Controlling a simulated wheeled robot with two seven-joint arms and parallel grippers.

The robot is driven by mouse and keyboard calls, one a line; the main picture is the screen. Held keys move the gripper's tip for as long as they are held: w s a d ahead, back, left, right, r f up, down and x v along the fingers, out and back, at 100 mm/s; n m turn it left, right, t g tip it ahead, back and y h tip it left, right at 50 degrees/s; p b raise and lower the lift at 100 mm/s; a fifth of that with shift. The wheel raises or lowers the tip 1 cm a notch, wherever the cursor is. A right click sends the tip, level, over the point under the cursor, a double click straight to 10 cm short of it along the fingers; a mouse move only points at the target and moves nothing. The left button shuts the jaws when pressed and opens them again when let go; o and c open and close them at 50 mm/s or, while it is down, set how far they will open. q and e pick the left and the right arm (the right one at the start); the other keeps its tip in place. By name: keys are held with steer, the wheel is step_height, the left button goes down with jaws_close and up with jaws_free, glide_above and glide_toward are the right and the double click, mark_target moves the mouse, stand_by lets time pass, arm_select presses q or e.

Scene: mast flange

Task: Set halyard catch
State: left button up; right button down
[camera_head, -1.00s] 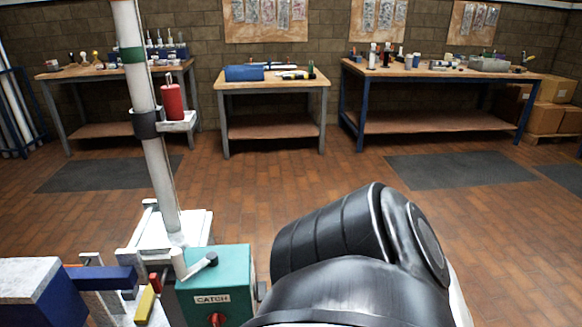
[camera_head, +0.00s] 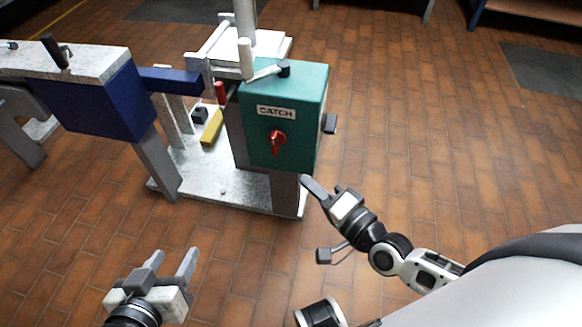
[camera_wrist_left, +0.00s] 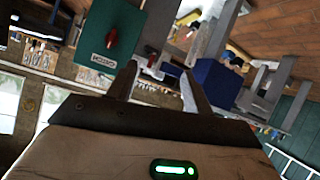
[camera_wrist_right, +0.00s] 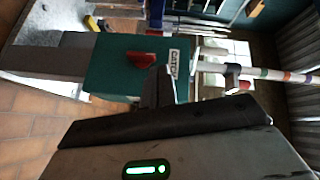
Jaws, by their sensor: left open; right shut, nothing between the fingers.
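The catch is a teal box (camera_head: 288,112) on a grey post, with a white CATCH label and a red knob (camera_head: 278,141) on its front face. A lever with a black tip (camera_head: 284,68) sits on its top. The teal box shows in the left wrist view (camera_wrist_left: 98,30) and in the right wrist view (camera_wrist_right: 115,75). My left gripper (camera_head: 172,260) is open and empty, in front of and below the stand. My right gripper (camera_head: 312,188) is shut and empty, just below and right of the box, apart from the knob as far as I can tell.
A blue block with a speckled top (camera_head: 105,100) and a blue bar stand left of the box. A yellow piece (camera_head: 212,127) and a red-tipped piece (camera_head: 220,92) are between them. The pale mast (camera_head: 246,15) rises behind. Brick floor right of the stand is clear.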

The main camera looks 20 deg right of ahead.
steer(key=w+d+f+m+t+h+b, duration=0.1)
steer(key=w+d+f+m+h+b, duration=0.15)
steer(key=d+f+m, duration=0.2)
steer(key=b, duration=0.1)
glide_toward(278, 136)
steer(key=w+d, duration=0.2)
steer(key=w, duration=0.2)
steer(key=shift+w+a+f+m, duration=0.2)
steer(key=shift+w+a, duration=0.15)
steer(key=shift+a, duration=0.15)
steer(key=shift+w+a+f+m, duration=0.15)
steer(key=shift+w+a, duration=0.15)
steer(key=shift+a, duration=0.2)
steer(key=shift+w+a, duration=0.3)
steer(key=shift+a, duration=0.15)
steer(key=shift+p, duration=0.35)
